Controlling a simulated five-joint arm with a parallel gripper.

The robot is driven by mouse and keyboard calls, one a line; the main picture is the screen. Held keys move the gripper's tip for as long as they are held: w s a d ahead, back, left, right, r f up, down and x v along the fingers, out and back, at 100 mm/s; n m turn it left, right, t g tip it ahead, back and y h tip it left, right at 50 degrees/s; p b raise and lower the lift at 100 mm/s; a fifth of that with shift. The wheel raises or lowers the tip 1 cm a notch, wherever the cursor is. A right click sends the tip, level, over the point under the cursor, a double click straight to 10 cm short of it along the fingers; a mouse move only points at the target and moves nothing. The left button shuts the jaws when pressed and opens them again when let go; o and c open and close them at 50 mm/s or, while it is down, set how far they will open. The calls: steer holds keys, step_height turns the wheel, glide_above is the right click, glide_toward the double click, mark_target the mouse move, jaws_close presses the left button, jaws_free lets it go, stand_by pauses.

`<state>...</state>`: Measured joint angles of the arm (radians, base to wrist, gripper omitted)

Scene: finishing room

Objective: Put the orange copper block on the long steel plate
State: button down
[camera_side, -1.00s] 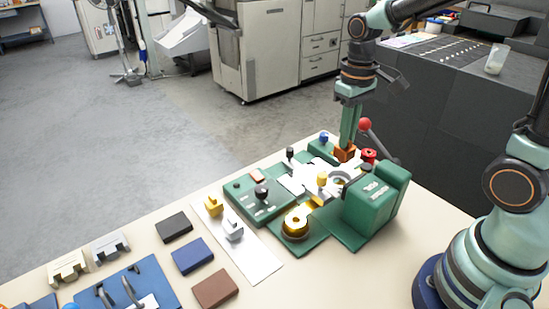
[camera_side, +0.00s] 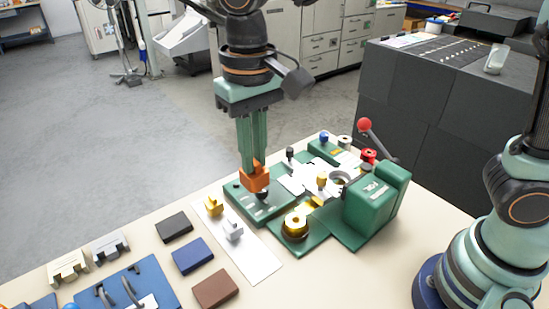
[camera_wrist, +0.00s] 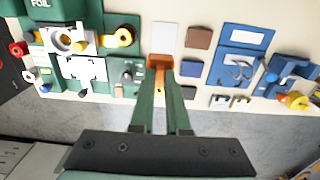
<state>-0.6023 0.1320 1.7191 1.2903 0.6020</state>
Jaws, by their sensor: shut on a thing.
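The orange copper block (camera_side: 255,181) is gripped between the fingertips of my gripper (camera_side: 253,168). In the side view it overlaps the black knob and control panel of the green machine; its exact height is hard to tell. The long steel plate (camera_side: 262,268) lies on the table to the left of that machine, with a brass block (camera_side: 213,206) and a silver block (camera_side: 233,230) on it. In the wrist view the copper block (camera_wrist: 158,61) shows between my fingertips (camera_wrist: 160,72), at the near end of the plate (camera_wrist: 164,35), hiding part of it.
The green foil machine (camera_side: 368,208) stands right of the plate, with a brass roll (camera_side: 296,225) and a red-knobbed lever (camera_side: 365,125). Black (camera_side: 174,226), blue (camera_side: 193,255) and brown (camera_side: 215,288) slabs lie left of the plate. The plate's front part is bare.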

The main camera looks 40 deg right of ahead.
steer(key=shift+s+a, duration=0.2)
steer(key=shift+a, duration=0.25)
step_height(320, 180, down, 20)
steer(key=shift+a+r, duration=0.1)
steer(key=shift+r, duration=0.1)
steer(key=shift+f, duration=0.15)
steer(key=c, duration=0.9)
jaws_free()
